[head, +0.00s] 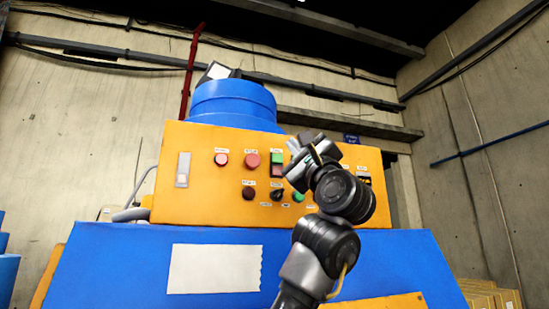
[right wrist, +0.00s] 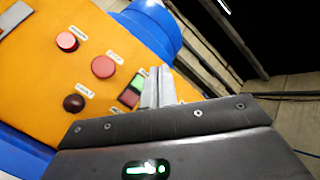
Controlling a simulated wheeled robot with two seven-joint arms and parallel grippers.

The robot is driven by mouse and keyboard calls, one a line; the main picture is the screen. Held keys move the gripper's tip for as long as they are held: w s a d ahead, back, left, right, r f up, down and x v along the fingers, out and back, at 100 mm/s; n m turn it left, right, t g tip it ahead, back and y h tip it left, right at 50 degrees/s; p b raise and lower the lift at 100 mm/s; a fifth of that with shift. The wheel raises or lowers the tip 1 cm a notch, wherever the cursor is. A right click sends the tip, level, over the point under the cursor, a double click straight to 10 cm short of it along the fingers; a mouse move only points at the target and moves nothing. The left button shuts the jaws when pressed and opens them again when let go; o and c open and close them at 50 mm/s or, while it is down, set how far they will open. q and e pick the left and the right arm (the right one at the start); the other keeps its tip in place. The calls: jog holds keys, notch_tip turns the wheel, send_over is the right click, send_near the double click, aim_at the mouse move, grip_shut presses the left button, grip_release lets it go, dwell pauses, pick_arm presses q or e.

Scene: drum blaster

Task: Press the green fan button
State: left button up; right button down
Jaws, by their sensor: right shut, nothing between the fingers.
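The orange control panel (head: 220,195) carries several buttons and switches. A round green button (head: 298,197) sits in its lower row, just below and left of my right gripper. A rectangular switch, green over red (head: 277,163), sits in the upper row; it also shows beside the fingers in the right wrist view (right wrist: 130,97). The labels are too small to read, so I cannot tell which green one is the fan button. My right gripper (head: 314,153) is shut and empty in front of the panel, hiding part of it; its fingers show in the right wrist view (right wrist: 158,87). My left gripper is not in view.
Red buttons (head: 252,160) (right wrist: 103,66), a dark button (head: 249,193) and a black knob (head: 278,194) lie left of the gripper. The panel stands on a blue machine body (head: 130,265), with a blue drum (head: 235,103) behind. Cardboard boxes (head: 490,295) are at lower right.

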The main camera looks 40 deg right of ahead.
aim_at(277, 158)
jog(key=shift+w+d+p, duration=0.3)
jog(key=shift+w+d, duration=0.1)
jog(key=shift+w, duration=0.65)
jog(key=shift+w+d+p, duration=0.25)
jog(key=shift+w+d, duration=0.1)
jog(key=shift+w, duration=0.7)
jog(key=shift+w+d+p, duration=0.3)
jog(key=shift+w+d, duration=0.1)
jog(key=shift+w, duration=0.65)
jog(key=shift+w, duration=0.2)
jog(key=shift+w+d, duration=0.1)
jog(key=shift+w, duration=0.2)
